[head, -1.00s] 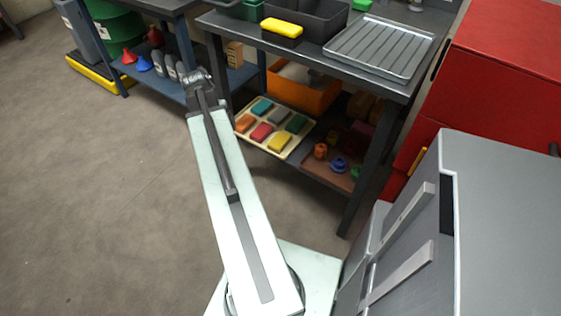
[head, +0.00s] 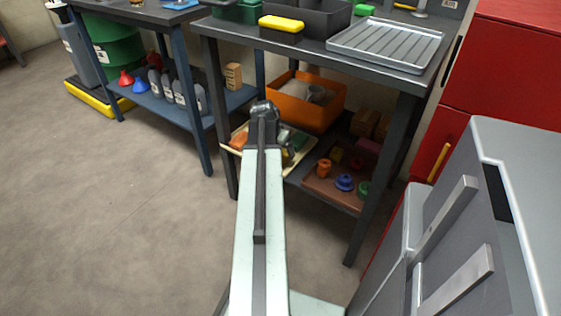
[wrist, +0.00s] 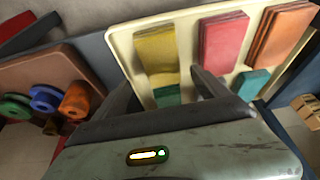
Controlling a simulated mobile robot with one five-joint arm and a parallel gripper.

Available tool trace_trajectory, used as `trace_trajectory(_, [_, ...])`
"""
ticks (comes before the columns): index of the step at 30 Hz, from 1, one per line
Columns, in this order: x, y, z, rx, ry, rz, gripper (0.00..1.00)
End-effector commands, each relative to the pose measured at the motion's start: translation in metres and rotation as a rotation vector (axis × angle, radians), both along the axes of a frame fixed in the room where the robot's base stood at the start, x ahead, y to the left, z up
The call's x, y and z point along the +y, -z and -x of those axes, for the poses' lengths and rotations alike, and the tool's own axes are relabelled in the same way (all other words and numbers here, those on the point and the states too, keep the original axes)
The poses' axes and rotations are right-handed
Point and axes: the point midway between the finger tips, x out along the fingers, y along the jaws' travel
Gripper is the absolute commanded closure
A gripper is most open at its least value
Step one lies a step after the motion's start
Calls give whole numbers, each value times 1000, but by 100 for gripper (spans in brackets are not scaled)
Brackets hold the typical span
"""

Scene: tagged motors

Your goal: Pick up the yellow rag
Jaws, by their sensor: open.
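The yellow rag (wrist: 157,52) lies folded on a cream tray (wrist: 120,42) in the wrist view. My gripper (wrist: 163,82) is open, its two dark fingers reaching up from below, one toward each side of the yellow rag's near end. No rag is visibly held. A red rag (wrist: 223,42) and an orange rag (wrist: 282,35) lie to the right.
The tray is on the lower shelf of a dark table (head: 388,76), beneath its top. An orange bin (head: 318,117) stands behind it. A brown tray (head: 335,190) with spools is at right. A table leg (head: 378,185) and a grey cabinet (head: 515,165) stand right.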

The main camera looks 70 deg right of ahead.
Motion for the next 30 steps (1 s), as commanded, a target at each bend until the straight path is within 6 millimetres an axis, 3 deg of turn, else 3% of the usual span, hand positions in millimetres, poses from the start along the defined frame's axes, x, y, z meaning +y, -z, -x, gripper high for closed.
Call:
trace_trajectory(3, [-9, 27, -2, 0, 0, 0, 15])
trace_trajectory(7, [-16, 43, -1, 0, 0, 0, 15])
trace_trajectory(30, [-16, 45, -1, 0, -2, 0, 15])
